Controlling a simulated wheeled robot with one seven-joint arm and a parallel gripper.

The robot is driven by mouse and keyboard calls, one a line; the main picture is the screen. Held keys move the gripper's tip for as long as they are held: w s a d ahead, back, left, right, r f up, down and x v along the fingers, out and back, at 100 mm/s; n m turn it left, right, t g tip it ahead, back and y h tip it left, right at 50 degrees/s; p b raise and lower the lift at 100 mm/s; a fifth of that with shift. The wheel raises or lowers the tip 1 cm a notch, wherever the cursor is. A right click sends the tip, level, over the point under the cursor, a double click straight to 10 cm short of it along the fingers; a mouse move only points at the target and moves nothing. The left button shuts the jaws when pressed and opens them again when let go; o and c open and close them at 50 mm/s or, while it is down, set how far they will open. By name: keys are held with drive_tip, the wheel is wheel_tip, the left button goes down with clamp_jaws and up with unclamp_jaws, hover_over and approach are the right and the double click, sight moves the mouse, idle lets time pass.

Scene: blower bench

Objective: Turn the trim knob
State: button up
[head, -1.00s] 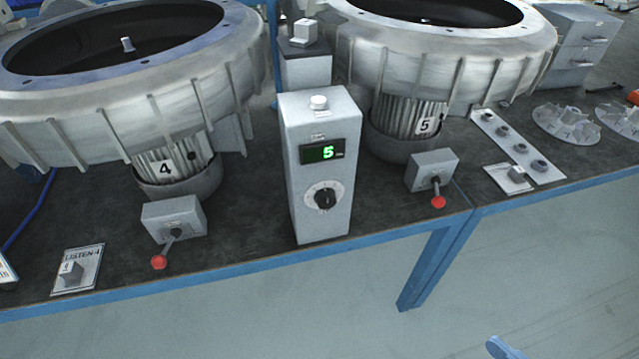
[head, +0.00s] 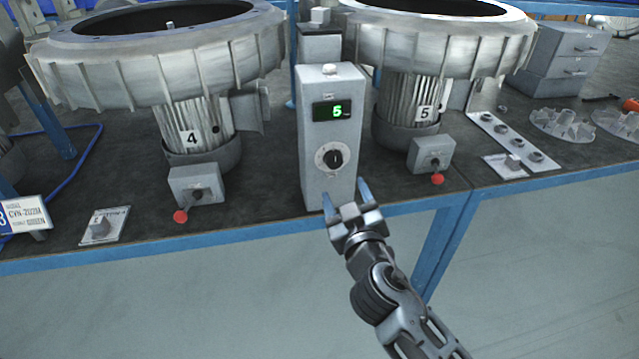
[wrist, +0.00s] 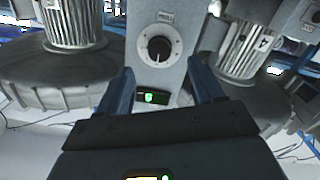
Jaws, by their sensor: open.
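The trim knob (head: 334,158) is a black round knob on a pale dial on the front of a grey control box (head: 312,180). Above it a green display (head: 335,111) shows a digit that looks like 5. My gripper (head: 346,196) is open and empty, in front of the box and below the knob in the head view. In the wrist view, which is upside down, the knob (wrist: 159,47) lies beyond the blue fingertips (wrist: 158,85), roughly centred between them and apart from them.
Red-tipped levers (head: 181,216) (head: 438,179) stick out from small grey boxes at the bench front. The bench's blue edge (head: 240,234) runs below; the floor in front is clear.

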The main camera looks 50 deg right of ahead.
sight(335, 164)
drive_tip(key=x, duration=0.3)
drive_tip(key=p+x, duration=0.1)
drive_tip(key=x, duration=0.1)
drive_tip(key=p+x, duration=0.1)
drive_tip(key=x, duration=0.2)
drive_tip(key=shift+w+d+r, duration=0.1)
drive_tip(key=shift+w+r, duration=0.2)
drive_tip(key=shift+r, duration=0.1)
drive_tip(key=c, duration=1.1)
